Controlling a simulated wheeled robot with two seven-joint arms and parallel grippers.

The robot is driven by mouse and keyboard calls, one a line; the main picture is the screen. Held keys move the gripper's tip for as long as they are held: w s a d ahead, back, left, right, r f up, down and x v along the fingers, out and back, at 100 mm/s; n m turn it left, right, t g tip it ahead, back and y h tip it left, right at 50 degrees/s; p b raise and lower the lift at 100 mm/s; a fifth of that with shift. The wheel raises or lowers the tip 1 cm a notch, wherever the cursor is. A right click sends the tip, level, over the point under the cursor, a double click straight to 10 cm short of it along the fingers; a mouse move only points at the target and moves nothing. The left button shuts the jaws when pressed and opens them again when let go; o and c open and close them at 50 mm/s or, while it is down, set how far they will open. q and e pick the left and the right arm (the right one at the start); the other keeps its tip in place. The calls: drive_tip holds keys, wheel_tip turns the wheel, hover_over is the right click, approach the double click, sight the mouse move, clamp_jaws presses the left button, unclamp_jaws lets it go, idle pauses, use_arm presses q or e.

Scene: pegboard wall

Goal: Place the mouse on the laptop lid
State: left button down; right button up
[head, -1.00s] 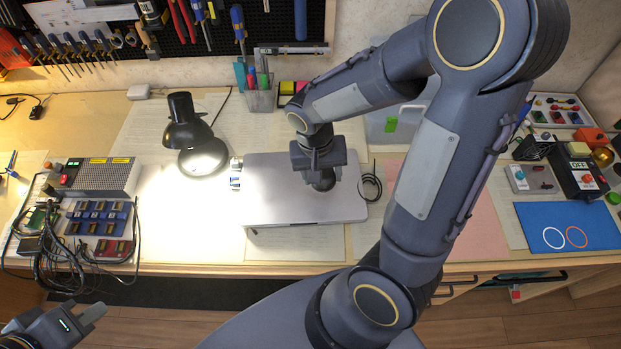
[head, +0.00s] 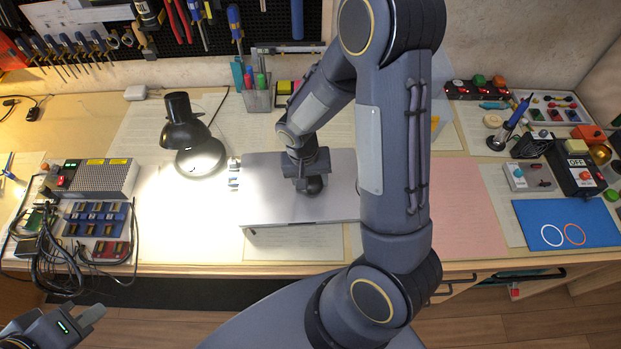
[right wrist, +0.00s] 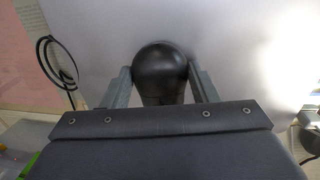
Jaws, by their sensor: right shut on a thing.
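The closed silver laptop (head: 285,205) lies on the bench, its lid facing up. The black mouse (head: 312,186) is at my right gripper (head: 305,178), over the right half of the lid in the head view. In the right wrist view the mouse (right wrist: 160,72) sits between the two fingers of my right gripper (right wrist: 160,85), which are shut on it. The laptop lid (right wrist: 110,25) fills the background there. I cannot tell whether the mouse touches the lid. My left gripper (head: 92,318) is low at the left, away from the bench; its finger gap is unclear.
A black desk lamp (head: 190,135) stands left of the laptop. A pen holder (head: 258,97) is behind it. A coiled black cable (right wrist: 55,62) lies beside the laptop. Pink paper (head: 465,205) and a blue mat (head: 565,222) lie to the right. My right arm hides part of the bench.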

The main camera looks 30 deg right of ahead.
drive_tip(key=o, duration=1)
drive_tip(key=shift+f, duration=0.1)
wheel_tip(320, 180, up, 12)
drive_tip(key=a, duration=0.1)
drive_tip(key=shift+s+a+r+n+t+y+p, duration=0.15)
drive_tip(key=shift+s+a+r+n+t+y, duration=0.8)
drive_tip(key=shift+s+r, duration=1.05)
drive_tip(key=shift+s+a+r+n+t+y+p, duration=0.1)
drive_tip(key=shift+s+a+r+n+t+y, duration=0.85)
drive_tip(key=shift+s, duration=1.8)
drive_tip(key=shift+s+a+r+n+t+y+p, duration=0.15)
drive_tip(key=shift+s+r+t+y, duration=0.45)
drive_tip(key=shift+s+r+t, duration=1.1)
drive_tip(key=shift+s+r+g, duration=0.4)
drive_tip(key=shift+s+g, duration=0.1)
drive_tip(key=shift+s, duration=0.15)
